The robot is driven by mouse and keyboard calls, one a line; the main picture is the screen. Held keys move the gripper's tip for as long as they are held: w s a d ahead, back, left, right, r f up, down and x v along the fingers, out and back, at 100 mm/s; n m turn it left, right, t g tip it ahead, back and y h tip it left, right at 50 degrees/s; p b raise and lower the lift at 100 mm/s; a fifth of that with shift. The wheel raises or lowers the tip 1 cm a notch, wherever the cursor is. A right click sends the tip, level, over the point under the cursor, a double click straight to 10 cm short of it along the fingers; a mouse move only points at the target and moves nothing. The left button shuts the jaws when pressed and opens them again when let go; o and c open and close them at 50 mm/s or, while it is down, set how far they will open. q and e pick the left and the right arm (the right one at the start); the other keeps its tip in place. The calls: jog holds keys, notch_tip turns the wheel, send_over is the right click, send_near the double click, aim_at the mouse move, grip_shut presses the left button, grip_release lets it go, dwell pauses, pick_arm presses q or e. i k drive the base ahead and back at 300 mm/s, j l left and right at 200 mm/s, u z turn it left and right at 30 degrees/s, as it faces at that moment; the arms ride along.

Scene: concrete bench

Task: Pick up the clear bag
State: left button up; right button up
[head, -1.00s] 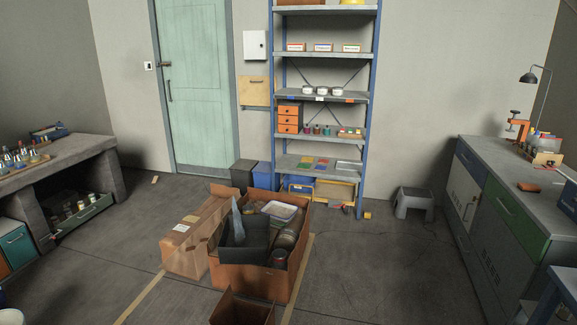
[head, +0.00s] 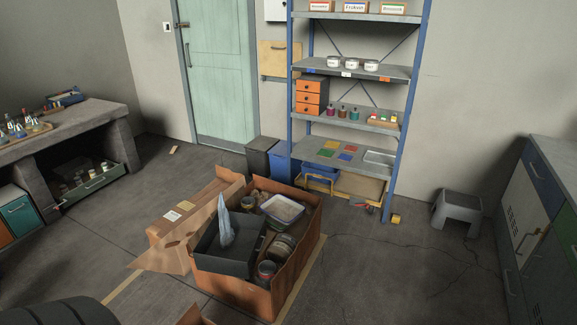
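A pale bluish, see-through pointed thing, which looks like the clear bag (head: 226,229), stands upright in a black open bin (head: 219,266). The bin sits at the left inside a large open brown cardboard box (head: 246,293) on the floor. The lower part of the bag is hidden by the bin's wall. Neither of my grippers shows in the head view.
The box also holds a clear tub (head: 282,211) and cans (head: 266,270). Its flap (head: 195,222) spreads left. A shelf rack (head: 392,165) stands behind, a grey step stool (head: 458,211) to the right. A dark ribbed round shape (head: 55,313) fills the lower left corner. Floor right of the box is mostly clear.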

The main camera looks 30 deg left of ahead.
aim_at(226, 233)
jog(key=i+u, duration=0.15)
jog(key=i, duration=0.45)
jog(key=i+u, duration=0.15)
jog(key=i, duration=0.45)
jog(key=i+l+u, duration=0.1)
jog(key=i, duration=0.45)
jog(key=i+u, duration=0.25)
jog(key=u, duration=0.2)
jog(key=i+u, duration=0.25)
jog(key=u, duration=0.15)
jog(key=i+u, duration=0.2)
jog(key=u, duration=0.25)
jog(key=i+l+u, duration=0.2)
jog(key=u, duration=0.2)
jog(key=i+u, duration=0.25)
jog(key=u, duration=0.15)
jog(key=i+l+u, duration=0.15)
jog(key=u, duration=0.25)
jog(key=i, duration=0.05)
